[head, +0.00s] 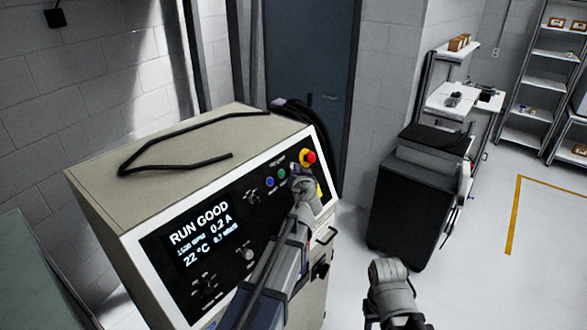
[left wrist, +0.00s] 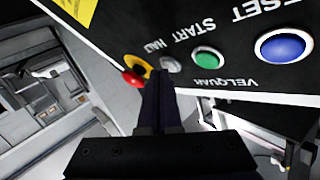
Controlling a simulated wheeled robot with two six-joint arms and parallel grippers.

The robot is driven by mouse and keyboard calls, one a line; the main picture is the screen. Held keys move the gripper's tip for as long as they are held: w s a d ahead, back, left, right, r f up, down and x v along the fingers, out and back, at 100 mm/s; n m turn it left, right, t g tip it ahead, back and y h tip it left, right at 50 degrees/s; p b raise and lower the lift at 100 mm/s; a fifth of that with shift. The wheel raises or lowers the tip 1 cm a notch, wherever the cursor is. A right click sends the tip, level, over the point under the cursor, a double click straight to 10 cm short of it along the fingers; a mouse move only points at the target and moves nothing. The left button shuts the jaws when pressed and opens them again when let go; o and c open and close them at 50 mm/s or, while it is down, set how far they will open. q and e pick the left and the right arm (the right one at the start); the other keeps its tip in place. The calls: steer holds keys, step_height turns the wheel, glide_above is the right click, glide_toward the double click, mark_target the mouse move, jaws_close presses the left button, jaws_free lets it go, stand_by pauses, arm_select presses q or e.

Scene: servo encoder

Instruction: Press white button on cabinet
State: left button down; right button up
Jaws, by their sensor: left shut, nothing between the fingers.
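The cabinet (head: 160,165) stands at the left with a dark control panel, which reads RUN GOOD. In the left wrist view the white button (left wrist: 171,63) sits on the panel beside the green button (left wrist: 207,60). My left gripper (left wrist: 160,75) is shut and empty, its fingertips close to the white button; I cannot tell whether they touch it. In the head view my left gripper (head: 298,173) is at the panel's right part and hides the white button. My right arm shows at the bottom right, away from the cabinet; its fingers cannot be made out.
A red emergency knob (head: 308,157) on a yellow base sits close beside the white button. A blue button (left wrist: 283,47) lies beyond the green one. A black cable (head: 180,135) lies on the cabinet top. A dark cart (head: 405,210) stands to the right, with clear floor past it.

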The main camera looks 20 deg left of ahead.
stand_by(0.8)
arm_select(q)
steer(key=shift+s+d+r, duration=0.15)
steer(key=shift+d+r, duration=0.05)
steer(key=shift+d, duration=0.2)
steer(key=s+d+r+p, duration=0.1)
steer(key=d+r+p, duration=0.1)
steer(key=d, duration=0.3)
steer(key=shift+s+r+p, duration=0.3)
steer(key=shift+s+p, duration=0.1)
steer(key=shift+p, duration=0.1)
steer(key=shift+f, duration=0.15)
stand_by(0.5)
